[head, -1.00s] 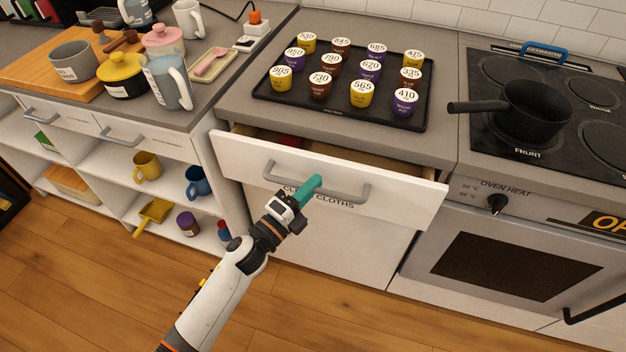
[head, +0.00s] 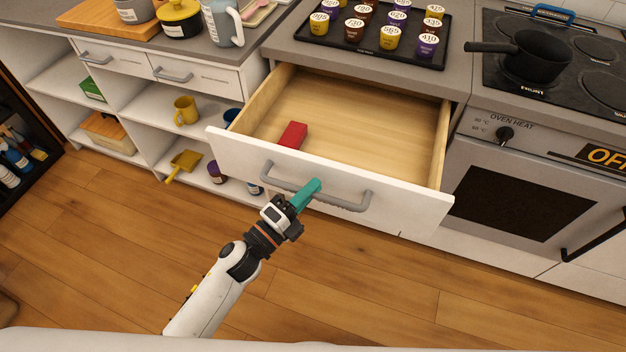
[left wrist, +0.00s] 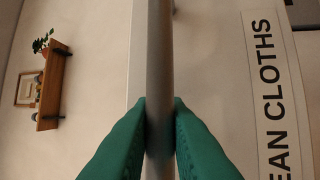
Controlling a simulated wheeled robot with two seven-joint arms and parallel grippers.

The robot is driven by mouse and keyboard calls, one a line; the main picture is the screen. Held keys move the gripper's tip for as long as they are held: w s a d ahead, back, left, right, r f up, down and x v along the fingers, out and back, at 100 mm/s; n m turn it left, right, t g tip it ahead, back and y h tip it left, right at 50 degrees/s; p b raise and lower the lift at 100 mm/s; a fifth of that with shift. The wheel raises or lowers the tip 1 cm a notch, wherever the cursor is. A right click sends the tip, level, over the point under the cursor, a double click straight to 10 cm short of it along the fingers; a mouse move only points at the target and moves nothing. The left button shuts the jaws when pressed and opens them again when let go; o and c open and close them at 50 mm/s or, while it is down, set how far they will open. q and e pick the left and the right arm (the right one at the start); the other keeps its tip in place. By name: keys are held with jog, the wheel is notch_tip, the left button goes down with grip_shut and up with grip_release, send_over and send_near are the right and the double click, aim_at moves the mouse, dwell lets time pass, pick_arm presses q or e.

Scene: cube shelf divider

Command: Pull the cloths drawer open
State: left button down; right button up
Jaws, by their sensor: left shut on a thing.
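The cloths drawer (head: 230,155) is pulled well out from under the counter in the head view, showing its pale wooden inside. A red block-like item (head: 292,135) lies in it near the front left. The grey bar handle (head: 350,205) runs across its white front. My left gripper (head: 308,192) has teal fingers shut on the middle of that handle. In the left wrist view the two fingers press the handle bar (left wrist: 160,70) from both sides. The label (left wrist: 275,95) there reads "...EAN CLOTHS". My right gripper is not in view.
A black tray (head: 375,42) of several numbered pods sits on the counter above. A black pan (head: 535,60) stands on the cooktop at right. Open shelves with a yellow mug (head: 186,110) are at left. The wooden floor (head: 370,290) in front is clear.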

pick_arm(q)
jog(key=shift+s+a, duration=0.25)
jog(key=shift+s, duration=0.55)
jog(key=c, duration=1.4)
grip_release()
jog(key=shift+a, duration=0.1)
jog(key=b+v, duration=0.2)
jog(key=v, duration=1)
